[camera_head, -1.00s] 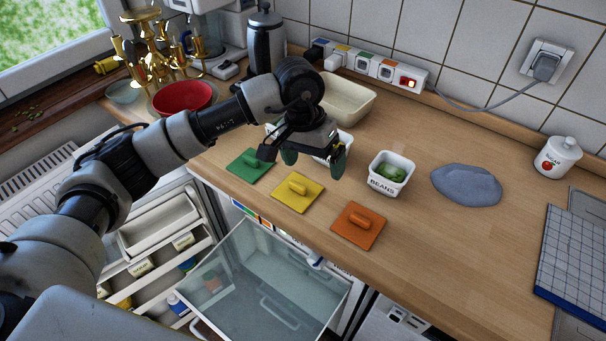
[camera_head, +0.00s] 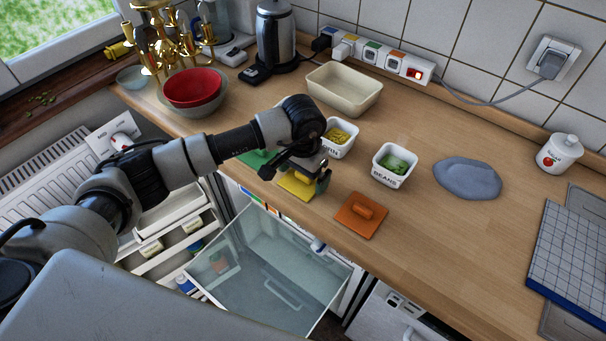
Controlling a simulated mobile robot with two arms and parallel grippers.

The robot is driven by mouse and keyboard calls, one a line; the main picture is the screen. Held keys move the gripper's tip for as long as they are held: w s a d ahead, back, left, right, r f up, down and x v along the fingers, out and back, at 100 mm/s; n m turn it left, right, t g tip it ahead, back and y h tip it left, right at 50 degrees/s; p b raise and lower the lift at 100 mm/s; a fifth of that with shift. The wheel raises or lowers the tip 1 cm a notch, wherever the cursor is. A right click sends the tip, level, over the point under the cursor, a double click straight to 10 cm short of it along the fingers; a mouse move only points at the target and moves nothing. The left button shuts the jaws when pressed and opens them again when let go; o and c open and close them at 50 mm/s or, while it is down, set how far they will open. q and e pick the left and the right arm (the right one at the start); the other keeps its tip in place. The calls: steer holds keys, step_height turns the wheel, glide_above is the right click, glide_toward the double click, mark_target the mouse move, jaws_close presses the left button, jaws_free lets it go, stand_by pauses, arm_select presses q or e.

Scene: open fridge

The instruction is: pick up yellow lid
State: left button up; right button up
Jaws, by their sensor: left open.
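The yellow lid (camera_head: 293,189) lies flat on the wooden counter near its front edge. My left gripper (camera_head: 295,178) is open directly above it, with a finger to each side; the gripper hides the lid's handle and far part. I cannot tell whether the fingers touch the lid. The green lid (camera_head: 253,158) lies to the left, mostly hidden behind my left arm. My right gripper is not in view.
A white corn container (camera_head: 338,150) and a beans container (camera_head: 394,180) stand behind the lids. A cream tray (camera_head: 343,105) is farther back, and a grey cloth-like shape (camera_head: 467,178) lies right. An open glass drawer (camera_head: 240,285) juts out below the counter edge.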

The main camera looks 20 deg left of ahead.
arm_select(q)
steer(key=shift+f, duration=0.15)
steer(key=c, duration=0.6)
steer(key=shift+o, duration=0.2)
